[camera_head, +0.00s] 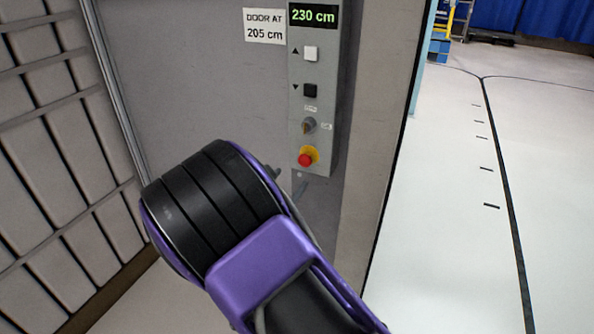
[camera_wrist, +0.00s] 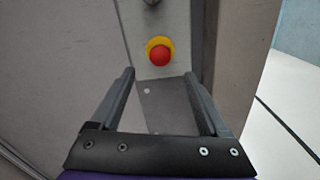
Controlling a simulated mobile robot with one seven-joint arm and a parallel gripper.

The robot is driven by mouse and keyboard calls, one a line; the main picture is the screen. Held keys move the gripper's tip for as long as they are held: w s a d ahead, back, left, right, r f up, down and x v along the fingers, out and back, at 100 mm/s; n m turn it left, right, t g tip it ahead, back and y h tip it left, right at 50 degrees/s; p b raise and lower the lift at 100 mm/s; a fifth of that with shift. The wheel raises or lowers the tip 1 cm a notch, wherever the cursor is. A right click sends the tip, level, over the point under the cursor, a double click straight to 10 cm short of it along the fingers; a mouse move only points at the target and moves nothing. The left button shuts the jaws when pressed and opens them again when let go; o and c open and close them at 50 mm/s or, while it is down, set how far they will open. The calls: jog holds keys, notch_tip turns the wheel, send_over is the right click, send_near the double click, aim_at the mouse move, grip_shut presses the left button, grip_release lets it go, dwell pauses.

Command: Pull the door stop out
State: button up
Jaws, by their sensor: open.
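The door stop is a red mushroom button (camera_head: 305,159) on a yellow collar, at the lower end of a grey control panel (camera_head: 325,120). In the wrist view the red button (camera_wrist: 160,56) sits just beyond and above the fingertips, roughly centred between them. My gripper (camera_wrist: 160,75) is open, with nothing between its fingers. In the head view most of my gripper is hidden behind my purple and black arm; only a small dark tip (camera_head: 276,172) shows left of the panel. The button appears apart from the fingers.
Above the button the panel has a selector knob (camera_head: 309,125), a black down button (camera_head: 310,90), a white up button (camera_head: 310,53) and a display (camera_head: 312,15) reading 230 cm. Slatted panelling (camera_head: 60,150) stands at left; open floor (camera_head: 455,220) lies right.

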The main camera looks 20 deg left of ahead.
jog(key=s, duration=0.9)
jog(key=shift+s+a, duration=0.35)
